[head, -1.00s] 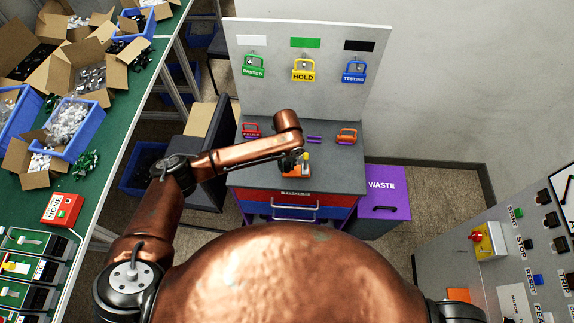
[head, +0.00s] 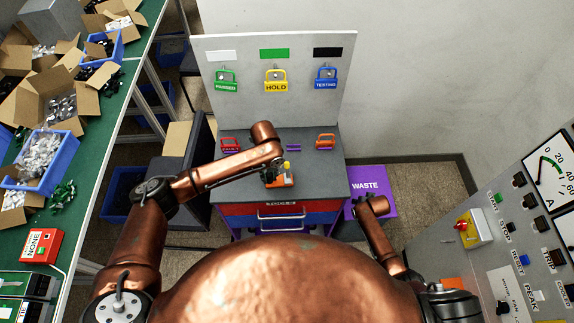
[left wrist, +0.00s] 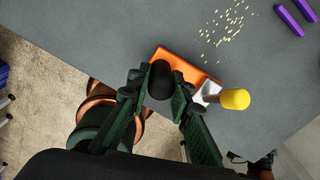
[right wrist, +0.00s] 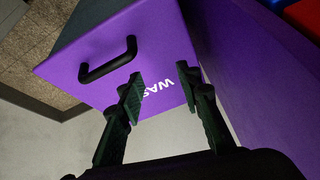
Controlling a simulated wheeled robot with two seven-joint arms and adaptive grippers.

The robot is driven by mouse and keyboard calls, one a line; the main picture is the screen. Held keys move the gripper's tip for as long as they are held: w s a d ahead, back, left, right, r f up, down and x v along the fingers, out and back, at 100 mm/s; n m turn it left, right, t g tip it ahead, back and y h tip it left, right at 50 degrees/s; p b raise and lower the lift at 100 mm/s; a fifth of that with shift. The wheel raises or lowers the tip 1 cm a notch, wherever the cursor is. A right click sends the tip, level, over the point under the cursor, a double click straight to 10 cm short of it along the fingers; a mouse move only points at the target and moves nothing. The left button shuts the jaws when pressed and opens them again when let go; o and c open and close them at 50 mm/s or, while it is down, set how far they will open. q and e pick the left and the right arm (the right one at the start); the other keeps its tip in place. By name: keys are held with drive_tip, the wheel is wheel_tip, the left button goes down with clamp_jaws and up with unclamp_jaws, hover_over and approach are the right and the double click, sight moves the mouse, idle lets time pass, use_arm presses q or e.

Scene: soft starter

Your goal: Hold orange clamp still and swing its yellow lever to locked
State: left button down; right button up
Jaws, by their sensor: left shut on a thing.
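The orange clamp (head: 284,181) sits at the front of the grey cabinet top. In the left wrist view, its orange body (left wrist: 200,68) lies flat, with a black knob (left wrist: 160,80) at one end. Its yellow-tipped lever (left wrist: 235,99) sticks out to the right on a metal arm; the tip also shows in the head view (head: 286,165). My left gripper (left wrist: 157,92) is shut on the clamp, its fingers on both sides of the black knob. My right gripper (right wrist: 161,80) is open and empty above the purple waste bin (right wrist: 110,50); its arm shows right of the cabinet.
Red (head: 230,145) and orange (head: 326,141) padlock-shaped items and purple pieces (head: 297,146) lie at the back of the cabinet top. A padlock board (head: 240,110) stands behind. A control panel (head: 500,245) is at right, a green bench (head: 95,150) at left.

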drive_tip(key=w+a+r+m+t+y, duration=0.1)
drive_tip(key=w+a+r, duration=0.2)
drive_tip(key=w+r, duration=0.75)
drive_tip(key=w+a+r+t, duration=0.15)
drive_tip(key=w+r, duration=0.55)
drive_tip(key=r, duration=0.7)
drive_tip(key=w+a+r+n+y, duration=0.2)
drive_tip(key=a+r+n+y, duration=0.15)
drive_tip(key=a+r, duration=1.2)
drive_tip(key=n+g+y, duration=0.1)
drive_tip(key=n+g, duration=0.5)
approach(288, 164)
drive_tip(key=x, duration=1.1)
drive_tip(key=shift+f, duration=0.1)
drive_tip(key=shift+c, duration=0.4)
clamp_jaws()
